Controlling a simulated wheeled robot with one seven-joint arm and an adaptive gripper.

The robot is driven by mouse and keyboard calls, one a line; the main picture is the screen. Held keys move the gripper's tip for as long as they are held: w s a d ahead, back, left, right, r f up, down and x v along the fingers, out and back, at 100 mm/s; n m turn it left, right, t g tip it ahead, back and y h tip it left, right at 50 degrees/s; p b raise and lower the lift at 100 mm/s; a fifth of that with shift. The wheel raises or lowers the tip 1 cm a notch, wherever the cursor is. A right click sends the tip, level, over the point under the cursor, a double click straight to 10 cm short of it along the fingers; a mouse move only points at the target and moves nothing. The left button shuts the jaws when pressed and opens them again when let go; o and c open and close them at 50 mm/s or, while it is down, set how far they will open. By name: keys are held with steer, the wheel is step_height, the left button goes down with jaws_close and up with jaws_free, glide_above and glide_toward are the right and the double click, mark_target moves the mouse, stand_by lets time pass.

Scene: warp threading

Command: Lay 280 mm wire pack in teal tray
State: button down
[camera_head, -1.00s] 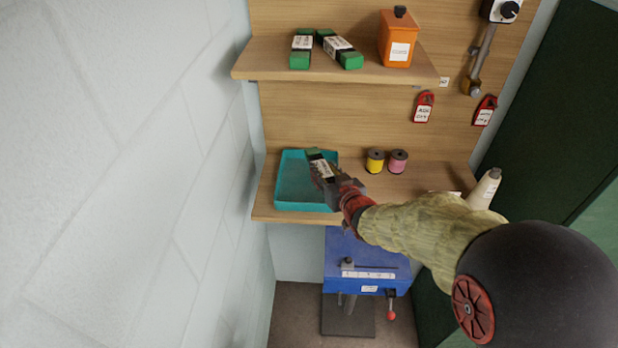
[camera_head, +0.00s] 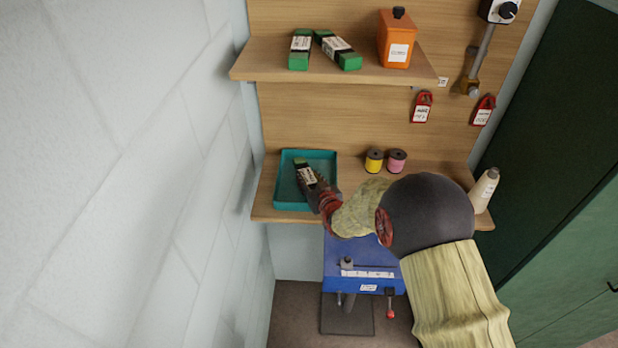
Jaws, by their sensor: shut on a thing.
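The teal tray (camera_head: 288,198) sits at the left end of the lower wooden shelf. My gripper (camera_head: 318,187) reaches over the tray's right side and front edge from the lower right. It is shut on a green pack with a dark band and white label (camera_head: 306,175), held over or within the tray's inside. The pack tilts from upper left to lower right, and its near end is hidden by my gripper. I cannot tell whether the pack touches the tray floor. The printed length on its label is too small to read.
Two similar green packs (camera_head: 299,50) lie on the upper shelf (camera_head: 262,66), beside an orange container (camera_head: 396,40). Yellow (camera_head: 374,161) and pink (camera_head: 396,161) spools stand right of the tray. A cream bottle (camera_head: 485,190) is at the right end. A blue machine (camera_head: 350,270) stands below.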

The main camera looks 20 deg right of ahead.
stand_by(0.3)
steer(key=c, duration=1.4)
jaws_free()
steer(key=shift+f, duration=0.1)
steer(key=shift+o, duration=0.5)
